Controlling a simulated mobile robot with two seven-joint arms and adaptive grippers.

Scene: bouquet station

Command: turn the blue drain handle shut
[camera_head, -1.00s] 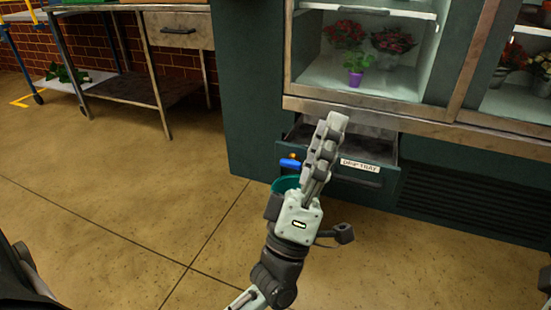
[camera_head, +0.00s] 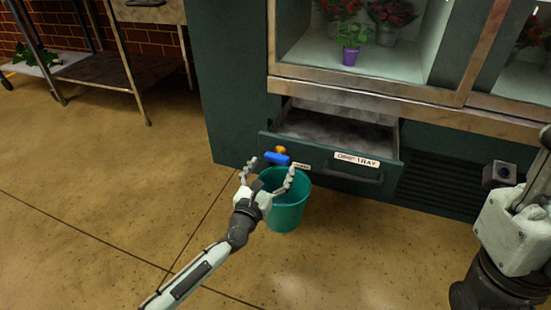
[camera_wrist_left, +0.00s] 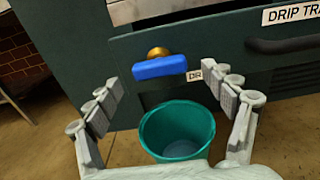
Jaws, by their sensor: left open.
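The blue drain handle (camera_head: 277,158) is a short bar on a brass fitting (camera_head: 280,149), on the front of the drip tray drawer. In the left wrist view the handle (camera_wrist_left: 160,67) lies nearly level, its right end slightly higher. My left gripper (camera_head: 272,167) is open just in front of the handle. In its wrist view the spread fingers (camera_wrist_left: 172,88) stand left and right of the handle, apart from it. My right gripper (camera_head: 515,230) is at the right edge, partly cut off; its fingers do not show clearly.
A teal bucket (camera_head: 288,212) stands on the floor below the handle. The drip tray drawer (camera_head: 335,135) is pulled out and has a dark pull bar (camera_head: 355,178). A flower cabinet (camera_head: 365,95) rises above. Open floor (camera_head: 100,170) lies to the left.

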